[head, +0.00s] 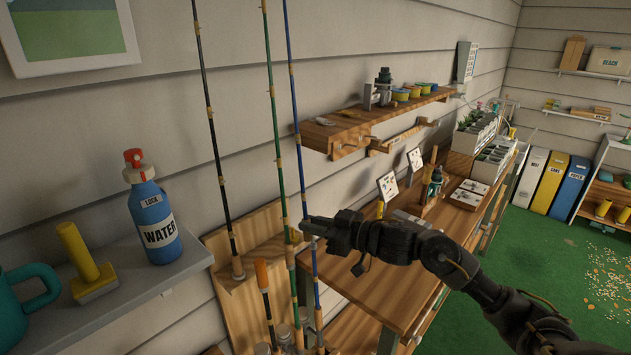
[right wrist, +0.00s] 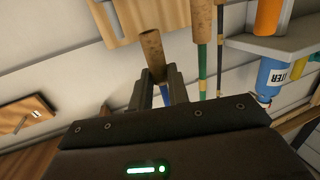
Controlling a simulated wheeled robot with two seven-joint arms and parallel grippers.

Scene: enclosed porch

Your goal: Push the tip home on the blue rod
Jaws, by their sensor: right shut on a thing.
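The blue rod (head: 291,90) stands nearly upright near the wall in the head view, rightmost of three long rods. My right gripper (head: 312,230) is shut on it, low down, just above the wooden bench's height. Below the gripper the blue shaft (head: 317,294) continues downward. In the right wrist view the fingers (right wrist: 161,92) close around the blue shaft (right wrist: 165,95), and a cork section (right wrist: 152,52) of the rod sits just past the fingertips. The joint between tip and lower part is hidden or too small to tell. My left gripper is not in view.
A green rod (head: 272,90) and a black rod (head: 206,100) stand close left in a wooden rack (head: 232,305). An orange-handled rod (head: 262,275) is below. A wooden bench (head: 385,294) is right, under a wall shelf (head: 340,130). A grey shelf (head: 140,285) holds a water bottle (head: 153,222).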

